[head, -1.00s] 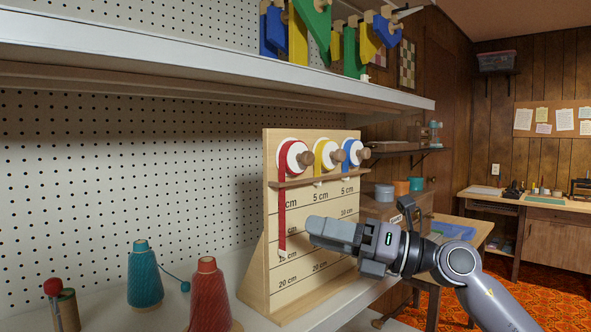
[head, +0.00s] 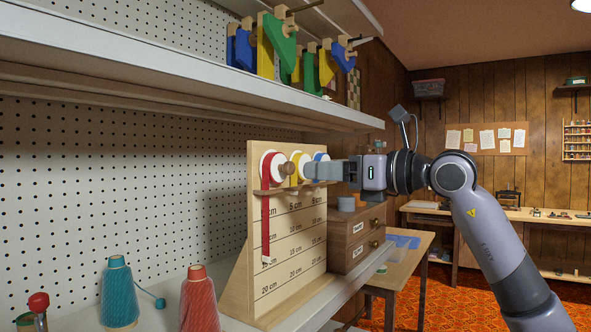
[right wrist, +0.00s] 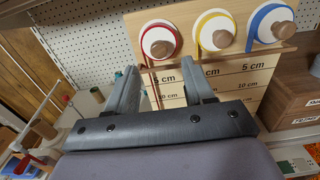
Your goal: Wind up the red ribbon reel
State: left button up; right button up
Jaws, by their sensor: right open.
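The red ribbon reel (head: 265,158) is the left one of three white reels on an upright wooden board (head: 290,240). It has a round wooden knob (head: 288,168) on its front. Its red ribbon (head: 266,225) hangs down over the printed centimetre scale to below the 15 cm line. My right gripper (head: 308,172) is level with the reels, in front of the yellow and blue ones. In the right wrist view its two fingers are apart and empty, with the red reel (right wrist: 160,30) beyond and above the gap. My left gripper is not in view.
The yellow reel (right wrist: 213,20) and blue reel (right wrist: 272,14) stand close to the right of the red one. A teal thread cone (head: 119,295) and a red thread cone (head: 199,303) stand on the shelf at left. An upper shelf (head: 200,85) overhangs the board.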

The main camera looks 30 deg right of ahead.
aim_at(292, 169)
jog(key=p+x, duration=0.1)
jog(key=x, duration=0.5)
jog(key=shift+s, duration=0.1)
grip_shut()
